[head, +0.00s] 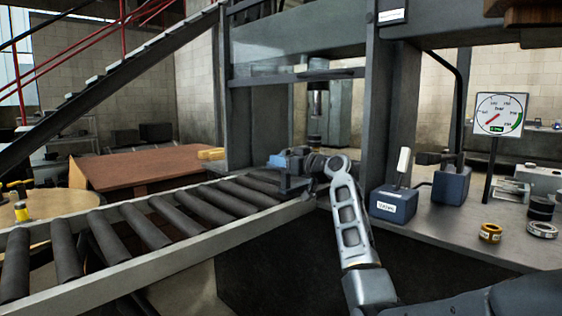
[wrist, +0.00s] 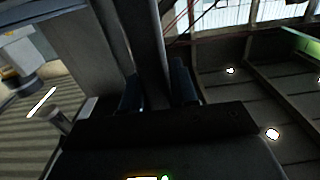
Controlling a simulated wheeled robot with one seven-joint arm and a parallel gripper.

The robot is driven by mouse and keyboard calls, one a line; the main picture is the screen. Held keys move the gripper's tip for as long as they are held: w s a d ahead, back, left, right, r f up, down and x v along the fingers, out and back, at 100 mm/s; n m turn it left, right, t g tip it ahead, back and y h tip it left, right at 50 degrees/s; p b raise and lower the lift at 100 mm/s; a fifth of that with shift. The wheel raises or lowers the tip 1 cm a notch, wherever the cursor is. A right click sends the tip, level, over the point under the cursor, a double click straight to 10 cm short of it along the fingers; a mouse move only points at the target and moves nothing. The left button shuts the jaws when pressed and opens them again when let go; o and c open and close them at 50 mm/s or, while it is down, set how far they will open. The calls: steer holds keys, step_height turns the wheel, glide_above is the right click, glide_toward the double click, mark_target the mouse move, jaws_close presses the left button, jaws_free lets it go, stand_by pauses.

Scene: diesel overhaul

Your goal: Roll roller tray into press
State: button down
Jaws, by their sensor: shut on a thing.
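The roller conveyor (head: 150,232) runs from the lower left up to the press (head: 377,100), whose grey frame stands in the middle of the head view. My arm reaches to the conveyor's press end. My gripper (wrist: 158,90) shows two dark blue fingers in the wrist view, on either side of a dark grey upright bar (wrist: 146,45), and is shut on it. In the head view the wrist and a small blue part lie low over the last rollers. I cannot clearly make out the tray or tell whether the bar belongs to it.
A blue box with a lever (head: 394,203) and a second blue box (head: 451,186) stand on the bench right of the press. A dial gauge (head: 499,114) stands behind them. A brown table (head: 140,167) lies beyond the conveyor. The nearer rollers are bare.

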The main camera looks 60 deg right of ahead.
steer(key=c, duration=1)
jaws_free()
steer(key=shift+s+d, duration=0.1)
steer(key=shift+d, duration=0.2)
steer(key=shift+o, duration=0.2)
steer(key=v, duration=0.7)
steer(key=shift+s+a+p, duration=0.15)
steer(key=shift+s+p, duration=0.2)
steer(key=shift+p, duration=0.05)
